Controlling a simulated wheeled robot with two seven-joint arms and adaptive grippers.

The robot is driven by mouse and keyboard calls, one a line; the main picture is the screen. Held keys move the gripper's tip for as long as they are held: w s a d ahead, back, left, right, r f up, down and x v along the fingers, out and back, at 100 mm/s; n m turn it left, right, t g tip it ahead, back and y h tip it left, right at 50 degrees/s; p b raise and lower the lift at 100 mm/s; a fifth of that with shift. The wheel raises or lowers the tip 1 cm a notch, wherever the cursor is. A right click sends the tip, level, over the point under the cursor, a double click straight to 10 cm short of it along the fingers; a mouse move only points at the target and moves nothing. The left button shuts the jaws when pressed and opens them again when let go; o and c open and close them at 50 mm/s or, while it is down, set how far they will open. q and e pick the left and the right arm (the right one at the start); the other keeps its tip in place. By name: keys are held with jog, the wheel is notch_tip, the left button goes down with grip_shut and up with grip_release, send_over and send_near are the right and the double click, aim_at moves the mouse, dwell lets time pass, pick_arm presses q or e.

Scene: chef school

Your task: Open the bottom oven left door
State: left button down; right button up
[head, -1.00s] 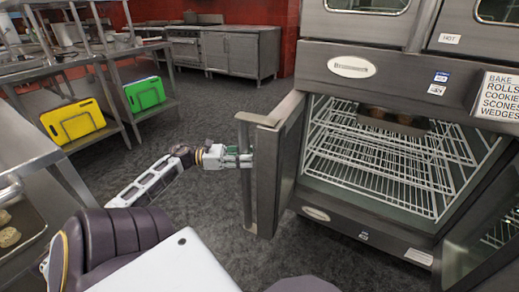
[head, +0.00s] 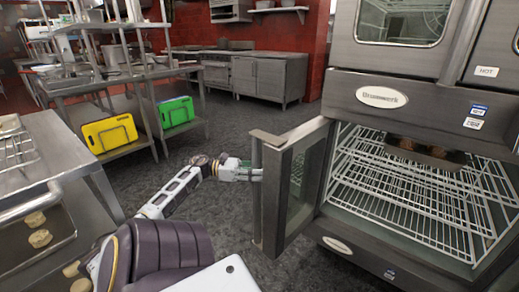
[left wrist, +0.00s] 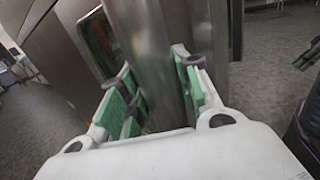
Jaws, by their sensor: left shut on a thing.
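The bottom oven's left door (head: 298,185) stands swung open, with its window and inner face showing in the head view. The oven cavity (head: 420,185) beside it is exposed, with wire racks inside. My left gripper (head: 252,172) is at the door's outer edge, shut on the upright door handle (head: 257,205). In the left wrist view the metal handle (left wrist: 145,50) passes between the green-padded fingers (left wrist: 160,95). Part of the handle is hidden by the gripper.
A steel worktable with cookies (head: 40,238) on a tray stands close at the left. Yellow (head: 110,133) and green (head: 175,112) cutting boards sit on a shelf behind my left arm. Grey floor (head: 235,125) is free left of the door.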

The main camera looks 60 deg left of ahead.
aim_at(257, 147)
pick_arm(q)
jog(key=c, duration=1)
grip_release()
jog(key=shift+s, duration=0.15)
jog(key=shift+r, duration=0.1)
jog(key=shift+r, duration=4.85)
jog(key=shift+r, duration=0.1)
